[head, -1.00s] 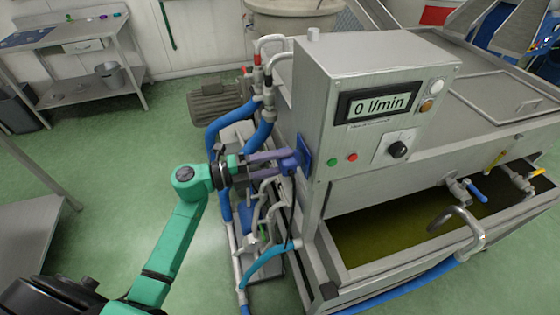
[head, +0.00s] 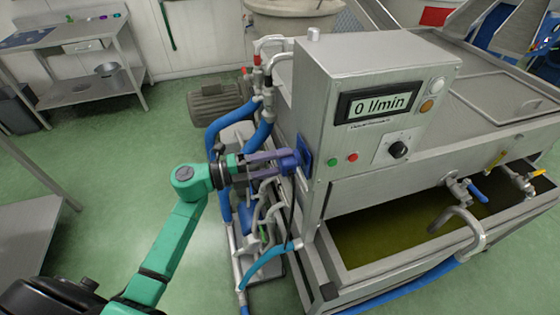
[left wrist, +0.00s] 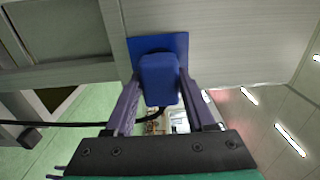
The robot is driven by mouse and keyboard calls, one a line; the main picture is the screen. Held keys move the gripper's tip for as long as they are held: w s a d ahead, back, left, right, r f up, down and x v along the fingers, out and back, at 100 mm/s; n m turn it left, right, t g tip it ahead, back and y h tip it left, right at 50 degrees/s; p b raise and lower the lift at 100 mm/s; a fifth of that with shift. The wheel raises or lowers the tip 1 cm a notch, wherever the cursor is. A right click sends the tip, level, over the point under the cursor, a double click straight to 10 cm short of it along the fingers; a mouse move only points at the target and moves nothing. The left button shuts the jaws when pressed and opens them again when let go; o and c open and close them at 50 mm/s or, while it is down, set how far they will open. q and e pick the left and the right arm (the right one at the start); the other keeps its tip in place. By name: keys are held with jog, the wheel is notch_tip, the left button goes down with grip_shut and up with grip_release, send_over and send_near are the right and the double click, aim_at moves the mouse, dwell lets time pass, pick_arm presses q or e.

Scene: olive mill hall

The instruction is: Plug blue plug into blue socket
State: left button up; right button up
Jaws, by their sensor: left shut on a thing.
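My left gripper (head: 283,159) is shut on the blue plug (head: 289,163) at the left side of the grey control cabinet. In the left wrist view the plug (left wrist: 159,78) sits between the two purple fingers of the gripper (left wrist: 160,92), with a dark cable leaving it. The blue socket plate (left wrist: 176,43) is on the cabinet wall right in front of the plug; in the head view its edge (head: 304,151) shows. The plug covers the plate's middle. It looks up against the plate, but I cannot tell how deep it sits. My right gripper is not in view.
The cabinet (head: 370,62) has a display reading 0 l/min, a black knob (head: 398,149) and buttons. Blue hoses and pipes (head: 262,135) run below and behind my left gripper. A steel tank (head: 390,235) stands to the right. Green floor at left is open.

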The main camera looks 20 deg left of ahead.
pick_arm(q)
jog(key=shift+w+d, duration=0.25)
jog(key=shift+d, duration=0.1)
dwell(0.6)
jog(key=o, duration=1.3)
jog(key=shift+o, duration=0.2)
jog(key=b+v, duration=0.5)
jog(key=v, duration=0.9)
jog(key=shift+a, duration=0.25)
